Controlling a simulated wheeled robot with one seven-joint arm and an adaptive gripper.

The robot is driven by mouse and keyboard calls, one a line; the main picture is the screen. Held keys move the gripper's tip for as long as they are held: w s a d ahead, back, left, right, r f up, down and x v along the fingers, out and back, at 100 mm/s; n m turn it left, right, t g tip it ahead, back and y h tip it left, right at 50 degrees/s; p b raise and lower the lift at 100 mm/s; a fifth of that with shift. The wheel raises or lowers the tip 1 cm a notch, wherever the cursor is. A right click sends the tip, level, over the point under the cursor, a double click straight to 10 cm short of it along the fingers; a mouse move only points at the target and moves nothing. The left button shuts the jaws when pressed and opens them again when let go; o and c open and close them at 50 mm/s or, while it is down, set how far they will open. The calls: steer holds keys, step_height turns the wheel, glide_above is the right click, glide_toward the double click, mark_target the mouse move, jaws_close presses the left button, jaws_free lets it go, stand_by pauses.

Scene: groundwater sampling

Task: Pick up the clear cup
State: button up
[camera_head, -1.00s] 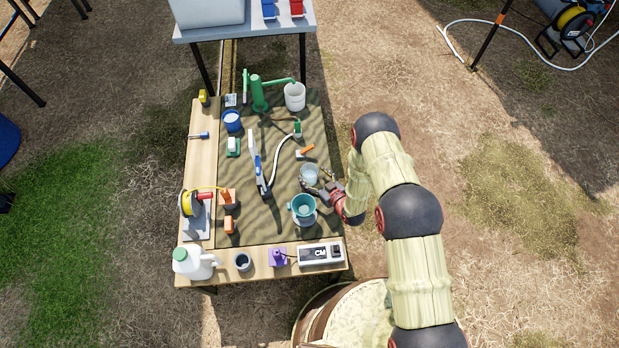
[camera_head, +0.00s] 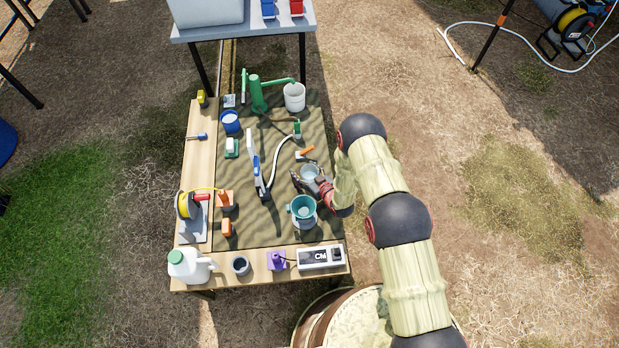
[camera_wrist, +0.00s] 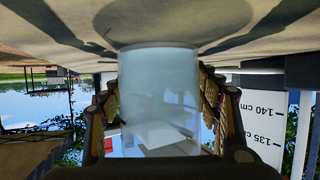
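The clear cup (camera_head: 310,171) stands on the dark striped mat (camera_head: 235,170), right of its middle. My gripper (camera_head: 309,178) reaches in low from the right, with its fingers spread on either side of the cup. In the wrist view, which is upside down, the see-through cup (camera_wrist: 160,100) stands between the two fingers of my gripper (camera_wrist: 163,112). The fingers look open around it; I cannot tell whether either one touches the wall. The cup's base rests on the mat.
A teal cup-like vessel (camera_head: 302,207) stands close in front of my gripper. A blue-and-white upright tool (camera_head: 254,165) and a white hose lie to the left. An orange-handled item (camera_head: 305,153) lies just behind the cup. A white bucket (camera_head: 294,97) stands farther back.

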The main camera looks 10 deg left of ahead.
steer(key=c, duration=1)
steer(key=shift+c, duration=0.6)
steer(key=shift+r, duration=0.1)
